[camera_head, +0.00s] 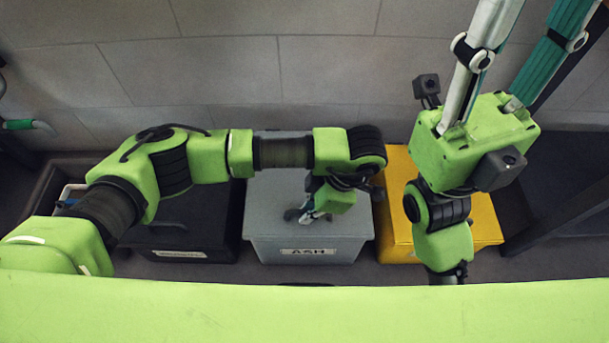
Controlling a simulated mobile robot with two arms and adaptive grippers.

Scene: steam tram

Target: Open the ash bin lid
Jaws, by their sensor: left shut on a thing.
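The ash bin (267,222) is a grey box with a white "ASH" label on its front, standing at the centre by the wall. Its grey lid (275,187) looks flat and closed. My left gripper (309,214) reaches down over the front part of the lid. It is shut on what looks like the lid's small dark handle, which the fingers mostly hide. My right gripper (525,40) is raised high at the upper right, close to the camera. Its two long fingers are spread and nothing shows between them; their tips run out of the picture.
A black labelled bin (190,225) stands left of the ash bin, and a yellow bin (487,217) stands right of it, partly behind my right arm. A tiled wall (230,65) rises behind. A dark frame (560,215) stands at the far right.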

